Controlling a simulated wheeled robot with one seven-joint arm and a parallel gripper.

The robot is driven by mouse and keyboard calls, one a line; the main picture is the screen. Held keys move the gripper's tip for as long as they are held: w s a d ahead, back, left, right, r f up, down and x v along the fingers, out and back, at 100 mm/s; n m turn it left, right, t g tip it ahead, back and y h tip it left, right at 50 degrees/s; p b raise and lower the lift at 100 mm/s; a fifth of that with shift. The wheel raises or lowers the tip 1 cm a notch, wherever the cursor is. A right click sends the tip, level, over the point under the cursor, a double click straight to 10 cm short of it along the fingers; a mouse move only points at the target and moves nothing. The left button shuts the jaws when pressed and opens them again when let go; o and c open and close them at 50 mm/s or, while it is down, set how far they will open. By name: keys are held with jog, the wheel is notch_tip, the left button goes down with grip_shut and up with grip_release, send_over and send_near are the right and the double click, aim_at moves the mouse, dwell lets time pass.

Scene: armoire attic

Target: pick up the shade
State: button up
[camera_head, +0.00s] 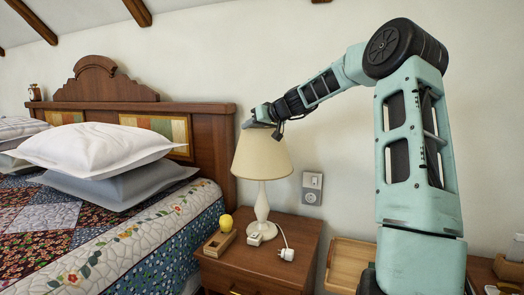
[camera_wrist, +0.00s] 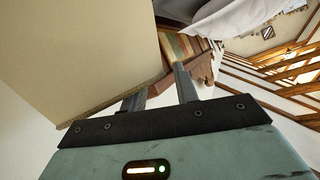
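The shade (camera_head: 262,155) is a cream cone on a white table lamp (camera_head: 262,212), standing upright on the nightstand. My gripper (camera_head: 250,122) is at the shade's top rim in the head view, with its fingers toward the left. In the wrist view the shade (camera_wrist: 85,50) fills the upper left, and its edge band runs down to the gripper body. My gripper (camera_wrist: 160,82) has its two fingers apart, with the headboard seen through the gap. The shade covers the end of the left finger. Whether a finger touches the shade cannot be told.
The wooden nightstand (camera_head: 285,247) holds a yellow ball (camera_head: 226,223) on a wooden block (camera_head: 220,242) and a white plug with a cord (camera_head: 286,254). The headboard (camera_head: 213,150) and bed are close on the left. A wall socket (camera_head: 312,188) is right of the lamp.

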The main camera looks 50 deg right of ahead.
grip_shut()
